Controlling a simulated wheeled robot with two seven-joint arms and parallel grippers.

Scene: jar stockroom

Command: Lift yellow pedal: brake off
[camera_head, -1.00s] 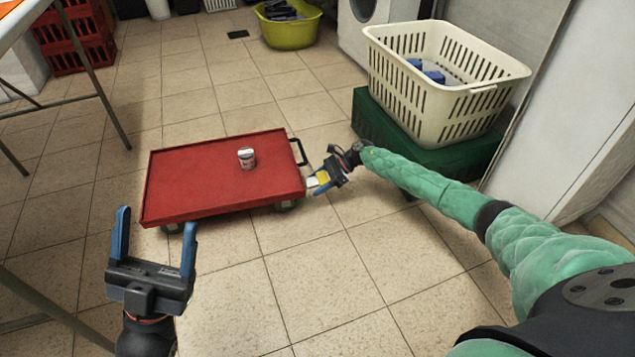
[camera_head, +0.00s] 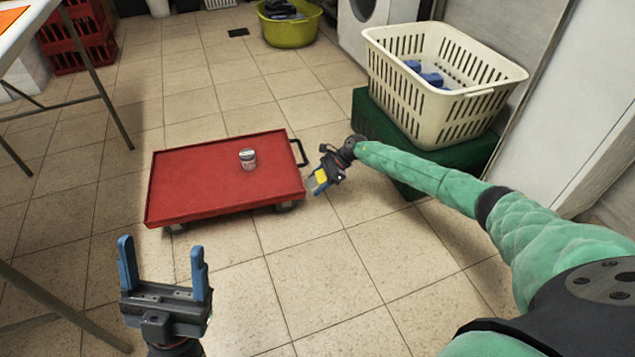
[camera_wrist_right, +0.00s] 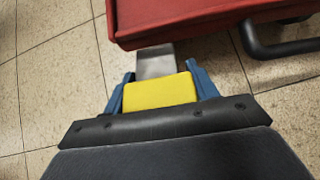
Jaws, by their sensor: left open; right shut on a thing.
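The yellow pedal (camera_wrist_right: 160,92) sits at the end of a grey metal lever (camera_wrist_right: 155,62) that comes out from under the red cart (camera_head: 215,190). My right gripper (camera_head: 316,182) is shut on the pedal, with a blue finger on each side of it in the right wrist view (camera_wrist_right: 161,85). The pedal also shows in the head view (camera_head: 321,176) as a small yellow patch at the cart's right end. My left gripper (camera_head: 162,272) is open and empty, in front of the cart's near left corner. A small jar (camera_head: 248,159) with a pale lid stands upright on the cart.
The cart has a black handle (camera_head: 301,153) at its right end. A cream laundry basket (camera_head: 430,95) stands on a green crate (camera_head: 365,115) at the right, near my right arm. Table legs (camera_head: 95,75) stand at the left. Tiled floor in front is clear.

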